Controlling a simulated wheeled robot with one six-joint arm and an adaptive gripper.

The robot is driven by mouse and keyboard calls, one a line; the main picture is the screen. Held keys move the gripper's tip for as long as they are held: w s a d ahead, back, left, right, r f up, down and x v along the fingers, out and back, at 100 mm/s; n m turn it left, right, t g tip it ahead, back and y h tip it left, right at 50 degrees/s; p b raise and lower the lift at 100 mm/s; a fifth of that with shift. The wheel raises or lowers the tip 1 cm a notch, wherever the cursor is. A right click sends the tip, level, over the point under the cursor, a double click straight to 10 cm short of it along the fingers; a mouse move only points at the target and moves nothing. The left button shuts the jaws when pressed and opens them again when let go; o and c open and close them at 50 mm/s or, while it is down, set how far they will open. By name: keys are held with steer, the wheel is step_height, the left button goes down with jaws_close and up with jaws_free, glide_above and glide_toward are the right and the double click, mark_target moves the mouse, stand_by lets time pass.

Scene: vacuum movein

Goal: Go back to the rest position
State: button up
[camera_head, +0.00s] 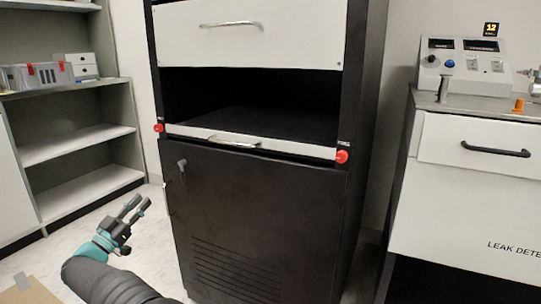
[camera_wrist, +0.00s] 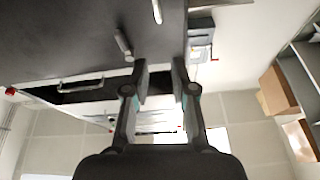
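My gripper (camera_head: 133,208) is in the lower left of the head view, in front of and left of the black cabinet (camera_head: 257,225). It is empty and apart from the cabinet. In the wrist view my gripper (camera_wrist: 160,85) shows two parallel fingers with a clear gap between them, so it is open. The cabinet's lower door has a small grey handle (camera_head: 182,164), which also shows in the wrist view (camera_wrist: 124,46). The wrist picture appears turned, with the cabinet front at upper left.
A white drawer front (camera_head: 248,35) is above an open dark bay with a shelf (camera_head: 250,124). Red knobs (camera_head: 342,156) flank the bay. Open shelving (camera_head: 75,145) stands at left, a leak-detector bench (camera_head: 470,185) at right. Pale floor (camera_head: 150,245) is clear around my gripper.

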steer(key=s+a+f+n+g+y, duration=0.1)
steer(key=a+f+n+g+y, duration=0.5)
steer(key=a+f+n+y, duration=0.85)
steer(key=s+d+r+m+g+h+p, duration=0.1)
steer(key=s+d+r+g, duration=0.4)
steer(key=d, duration=0.9)
steer(key=s+d+r+m+g+h+p, duration=0.1)
steer(key=s+d+g+p, duration=0.15)
steer(key=s+d, duration=0.85)
steer(key=s+d+r+m+g+h+p, duration=0.15)
steer(key=d+r+g, duration=0.25)
steer(key=d, duration=1.4)
steer(key=s+d+r+m+t+p, duration=0.1)
steer(key=s+d+r, duration=0.3)
steer(key=d, duration=0.5)
steer(key=s+d+r+m+h+p, duration=0.1)
steer(key=s+d+r+m, duration=0.1)
steer(key=s+d+r, duration=0.2)
steer(key=s+d+r+m+t+h+p, duration=0.1)
steer(key=s+d+r, duration=0.3)
steer(key=s+d, duration=0.5)
steer(key=d+m+p, duration=0.1)
steer(key=d, duration=0.5)
steer(key=shift+d+t, duration=0.25)
steer(key=shift+t, duration=0.1)
